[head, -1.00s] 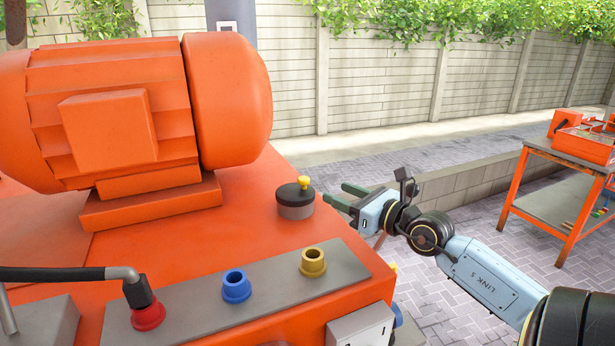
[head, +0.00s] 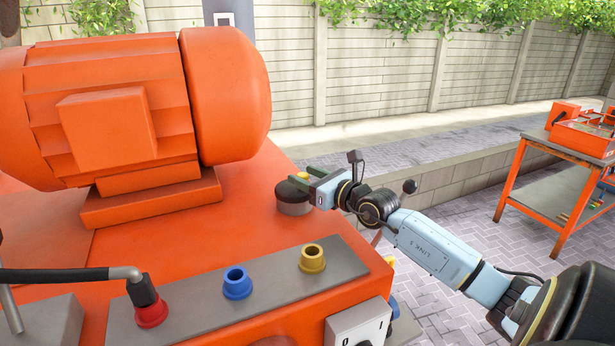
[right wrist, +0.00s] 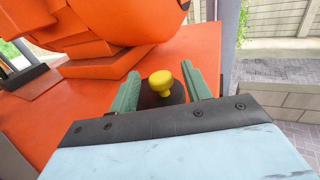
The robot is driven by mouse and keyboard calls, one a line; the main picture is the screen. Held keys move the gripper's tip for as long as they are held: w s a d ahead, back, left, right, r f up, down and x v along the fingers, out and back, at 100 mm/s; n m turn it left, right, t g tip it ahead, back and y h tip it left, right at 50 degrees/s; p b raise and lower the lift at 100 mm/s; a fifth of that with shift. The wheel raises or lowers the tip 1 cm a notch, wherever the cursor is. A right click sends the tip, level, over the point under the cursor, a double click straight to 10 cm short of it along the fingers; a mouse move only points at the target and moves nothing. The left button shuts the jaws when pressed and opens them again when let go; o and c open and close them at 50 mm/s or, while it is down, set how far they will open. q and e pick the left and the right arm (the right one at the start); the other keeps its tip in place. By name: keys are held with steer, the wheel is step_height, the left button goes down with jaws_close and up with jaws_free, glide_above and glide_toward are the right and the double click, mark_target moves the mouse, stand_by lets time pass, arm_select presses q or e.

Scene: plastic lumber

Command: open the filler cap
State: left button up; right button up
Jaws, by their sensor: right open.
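The filler cap (head: 294,194) is a dark round lid with a yellow knob, on a grey neck on top of the orange machine (head: 240,220). In the right wrist view the yellow knob (right wrist: 161,82) stands between the two green fingers of my right gripper (right wrist: 162,92). The gripper is open, with a gap showing on both sides of the knob. In the head view my right gripper (head: 298,182) reaches in from the right at the cap and hides part of the lid and knob. My left gripper is not in view.
An orange motor housing (head: 130,110) stands left of the cap. In front are a blue socket (head: 237,284), a yellow socket (head: 313,258) and a red plug (head: 151,313) with a black cable. A switch box (head: 360,325) is at the front edge. An orange table (head: 565,180) stands far right.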

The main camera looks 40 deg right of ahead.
steer(key=shift+c, duration=0.2)
jaws_close()
steer(key=shift+w+a+r, duration=0.1)
